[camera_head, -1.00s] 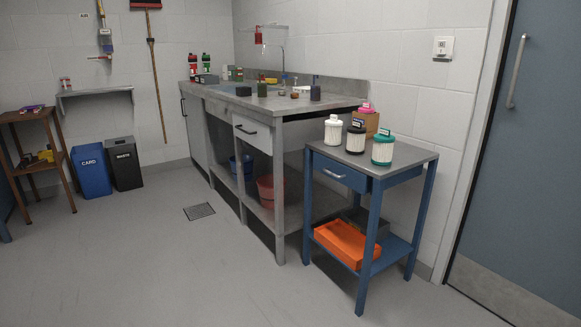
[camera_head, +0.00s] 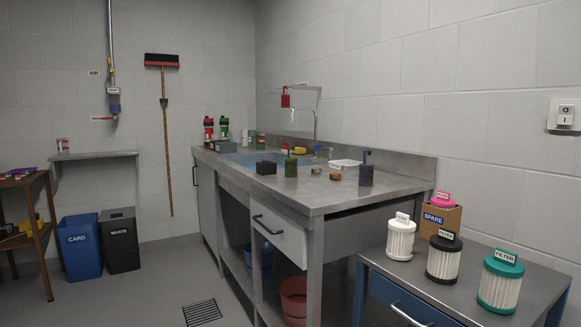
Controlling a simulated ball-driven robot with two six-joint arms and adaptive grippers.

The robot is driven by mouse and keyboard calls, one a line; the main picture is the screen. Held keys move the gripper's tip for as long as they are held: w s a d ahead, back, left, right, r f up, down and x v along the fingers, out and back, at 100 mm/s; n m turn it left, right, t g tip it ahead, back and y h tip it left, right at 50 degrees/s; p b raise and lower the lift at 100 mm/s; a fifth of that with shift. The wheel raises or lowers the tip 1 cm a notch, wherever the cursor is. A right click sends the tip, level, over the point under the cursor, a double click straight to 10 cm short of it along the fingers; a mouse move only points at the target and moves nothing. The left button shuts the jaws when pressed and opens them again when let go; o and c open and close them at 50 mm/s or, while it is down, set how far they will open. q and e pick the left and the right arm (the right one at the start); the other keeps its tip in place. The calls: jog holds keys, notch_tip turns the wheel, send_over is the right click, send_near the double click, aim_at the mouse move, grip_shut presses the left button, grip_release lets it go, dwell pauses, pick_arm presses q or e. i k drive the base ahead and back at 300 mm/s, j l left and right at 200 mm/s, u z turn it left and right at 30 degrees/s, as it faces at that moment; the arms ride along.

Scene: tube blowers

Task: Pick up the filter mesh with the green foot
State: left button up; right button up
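Three filters stand upright on the blue side table (camera_head: 395,275) at the lower right. The one with green ends (camera_head: 499,282) is the rightmost; it has a white pleated mesh, a green top with a label, and a green foot. A filter with black ends (camera_head: 443,258) stands to its left. A filter with white ends (camera_head: 401,238) stands further left. A pink-topped filter (camera_head: 443,199) sits in a cardboard box (camera_head: 440,219) marked SPARE behind them. Neither of my grippers is in view.
A steel sink bench (camera_head: 318,195) with bottles and small items stands left of the side table. A blue CARD bin (camera_head: 79,248) and a black WASTE bin (camera_head: 119,241) stand at the far left. A drain grate (camera_head: 201,313) lies in the floor.

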aim_at(292, 162)
jog(key=u, duration=0.15)
jog(key=i+j, duration=0.2)
jog(key=i, duration=0.3)
jog(key=i+j+z, duration=0.1)
jog(key=i, duration=0.4)
jog(key=i+j, duration=0.3)
jog(key=i, duration=0.25)
jog(key=i+j+z, duration=0.1)
jog(key=z, duration=0.3)
jog(key=i+j+z, duration=0.15)
jog(key=z, duration=0.25)
jog(key=i+j+z, duration=0.2)
jog(key=z, duration=0.2)
